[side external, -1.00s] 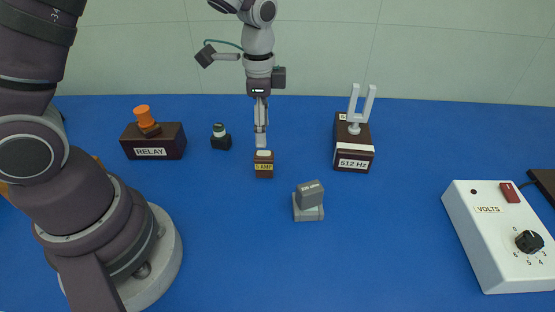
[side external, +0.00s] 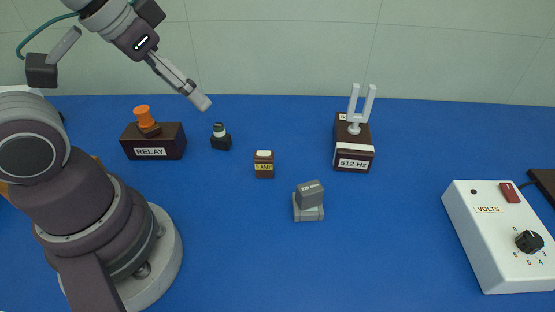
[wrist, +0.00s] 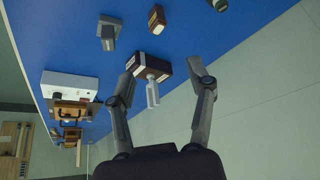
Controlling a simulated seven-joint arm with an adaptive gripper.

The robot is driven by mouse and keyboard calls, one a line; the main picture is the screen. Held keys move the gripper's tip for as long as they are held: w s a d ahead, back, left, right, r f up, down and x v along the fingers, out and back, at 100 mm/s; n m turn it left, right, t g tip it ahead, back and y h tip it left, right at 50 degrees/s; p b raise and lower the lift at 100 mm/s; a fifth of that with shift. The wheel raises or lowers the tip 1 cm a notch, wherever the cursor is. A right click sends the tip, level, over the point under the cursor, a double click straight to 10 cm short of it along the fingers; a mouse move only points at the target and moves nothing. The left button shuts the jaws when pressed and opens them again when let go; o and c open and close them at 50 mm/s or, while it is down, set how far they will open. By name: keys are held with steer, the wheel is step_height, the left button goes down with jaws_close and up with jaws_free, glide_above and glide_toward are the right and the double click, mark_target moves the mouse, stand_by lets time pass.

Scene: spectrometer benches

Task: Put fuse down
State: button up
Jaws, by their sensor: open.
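The fuse (side external: 264,170), a small brown block with a cream top and a yellow "5 AMP" label, stands upright on the blue table in the side external view. It also shows near the top of the wrist view (wrist: 157,20). My gripper (side external: 202,102) is raised and tilted to the upper left of the fuse, well apart from it. In the wrist view my gripper (wrist: 167,85) has its two fingers spread with nothing held between them.
The orange-topped relay block (side external: 153,142) and a small dark knobbed piece (side external: 220,140) stand left of the fuse. A grey block on a base (side external: 309,205), the 512 Hz tuning fork (side external: 354,150) and the white volts box (side external: 495,240) stand right. The front table is clear.

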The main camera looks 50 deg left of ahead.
steer(key=n+t+h, duration=0.4)
steer(key=n+h, duration=0.6)
steer(key=n, duration=1.7)
glide_above(264, 153)
steer(key=s+a, duration=0.2)
step_height(264, 153, down, 11)
step_height(264, 153, down, 3)
steer(key=shift+r, duration=0.1)
step_height(264, 153, down, 3)
steer(key=x, duration=0.2)
steer(key=shift+w+d+f, duration=0.1)
steer(key=shift+d+f, duration=0.15)
steer(key=shift+f, duration=0.05)
steer(key=shift+w+d, duration=0.15)
steer(key=shift+w, duration=0.05)
jaws_close()
